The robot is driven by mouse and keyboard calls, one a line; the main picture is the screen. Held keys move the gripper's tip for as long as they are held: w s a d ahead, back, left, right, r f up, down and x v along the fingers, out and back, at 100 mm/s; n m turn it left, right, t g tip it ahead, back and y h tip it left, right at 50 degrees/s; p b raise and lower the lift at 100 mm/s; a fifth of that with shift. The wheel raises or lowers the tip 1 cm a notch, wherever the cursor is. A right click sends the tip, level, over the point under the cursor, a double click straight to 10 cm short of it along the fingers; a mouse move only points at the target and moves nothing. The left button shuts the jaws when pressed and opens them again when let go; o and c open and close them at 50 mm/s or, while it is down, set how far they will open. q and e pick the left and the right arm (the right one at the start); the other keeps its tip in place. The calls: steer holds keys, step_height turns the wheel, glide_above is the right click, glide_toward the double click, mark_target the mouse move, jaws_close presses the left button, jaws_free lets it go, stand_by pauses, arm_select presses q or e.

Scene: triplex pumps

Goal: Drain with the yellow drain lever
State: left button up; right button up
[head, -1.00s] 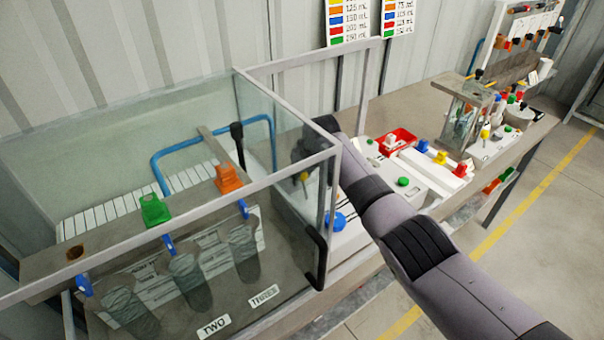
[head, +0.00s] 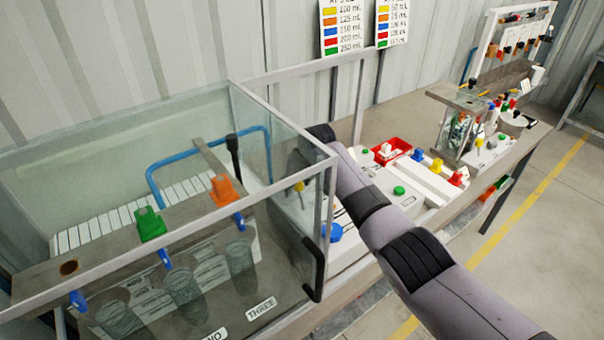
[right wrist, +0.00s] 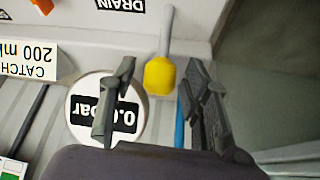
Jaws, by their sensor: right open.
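The yellow drain lever (right wrist: 160,76) has a yellow knob on a pale stem, beside an upside-down DRAIN label (right wrist: 120,4) in the right wrist view. My right gripper (right wrist: 163,75) is open, its two fingers on either side of the knob with gaps visible; I cannot tell whether it touches. In the head view a small yellow knob (head: 299,186) shows through the glass below the end of my right arm. The right fingers are not clear there. My left gripper is not in view.
A round 0.0 bar gauge (right wrist: 90,108) sits by the left finger. A glass-walled case (head: 317,165) with a green stopper (head: 149,224) and an orange stopper (head: 224,190) stands at left. A red tray (head: 405,143) and other bench units lie to the right.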

steer(key=v, duration=1.1)
steer(key=shift+s, duration=0.2)
steer(key=shift+d, duration=0.15)
